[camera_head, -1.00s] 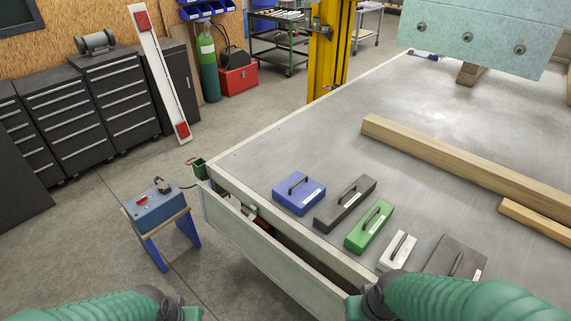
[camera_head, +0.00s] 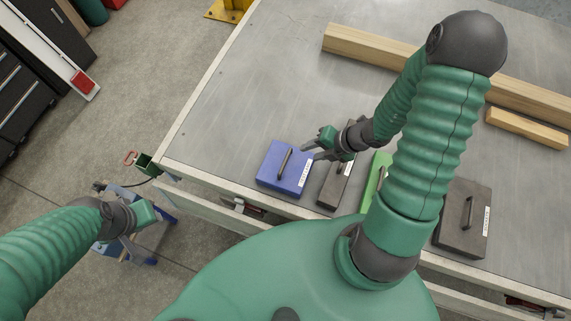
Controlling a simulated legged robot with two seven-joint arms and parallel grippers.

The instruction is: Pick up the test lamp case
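Several handled cases lie on the metal table; I cannot read their labels to tell which is the test lamp case. A blue case (camera_head: 271,177) is at the left, a dark case (camera_head: 329,190) beside it, then a green case (camera_head: 374,178) partly hidden by my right arm, and a wide dark grey case (camera_head: 481,208) at the right. My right gripper (camera_head: 311,152) hangs by the far right corner of the blue case, near the dark case's far end. Its fingers look apart and empty; contact is unclear. My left gripper (camera_head: 146,215) is off the table, at the left.
Wooden beams (camera_head: 375,50) lie across the back of the table, with a shorter block (camera_head: 527,128) at right. A blue stool (camera_head: 152,259) stands below my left gripper. The table's left part is clear. Drawer cabinets (camera_head: 28,90) stand far left.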

